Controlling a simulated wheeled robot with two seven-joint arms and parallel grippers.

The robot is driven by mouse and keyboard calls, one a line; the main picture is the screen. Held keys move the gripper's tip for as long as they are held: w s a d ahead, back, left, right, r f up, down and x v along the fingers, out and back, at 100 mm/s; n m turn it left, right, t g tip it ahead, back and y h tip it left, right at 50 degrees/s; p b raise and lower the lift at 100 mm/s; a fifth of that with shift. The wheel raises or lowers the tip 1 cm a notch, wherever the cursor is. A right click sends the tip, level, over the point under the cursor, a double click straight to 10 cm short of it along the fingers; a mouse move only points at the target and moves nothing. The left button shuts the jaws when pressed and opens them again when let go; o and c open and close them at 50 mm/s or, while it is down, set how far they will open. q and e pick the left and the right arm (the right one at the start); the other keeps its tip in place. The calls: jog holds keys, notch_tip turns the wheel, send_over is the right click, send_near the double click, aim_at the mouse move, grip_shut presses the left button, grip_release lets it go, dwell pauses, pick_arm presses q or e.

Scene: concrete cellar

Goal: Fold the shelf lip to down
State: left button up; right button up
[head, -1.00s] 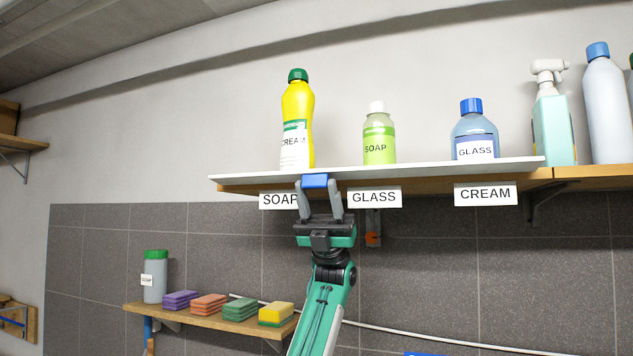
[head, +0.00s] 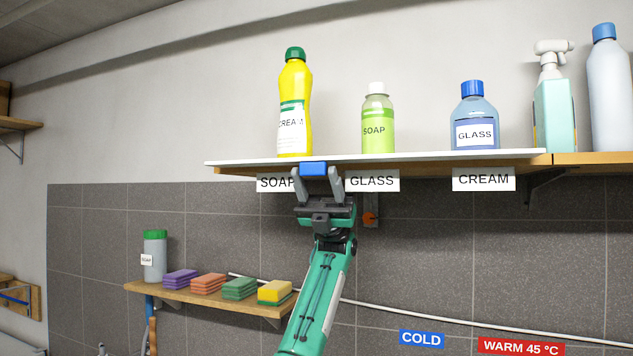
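The shelf lip (head: 400,157) is a long, thin white strip along the front of the upper wooden shelf. It shows nearly edge-on and looks about level, not hanging down. A blue tab (head: 314,168) sits at its front edge, left of the middle. My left gripper (head: 317,178) reaches up from below with one finger on each side of the tab. My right gripper is not in view.
A yellow bottle (head: 294,105), a green bottle (head: 377,120) and a blue bottle (head: 474,118) stand above the lip. Labels, including GLASS (head: 372,181), hang below. A spray bottle (head: 553,100) stands farther right. A lower shelf (head: 210,303) holds sponges.

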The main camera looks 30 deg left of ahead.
pick_arm(q)
jog(key=shift+o, duration=1.1)
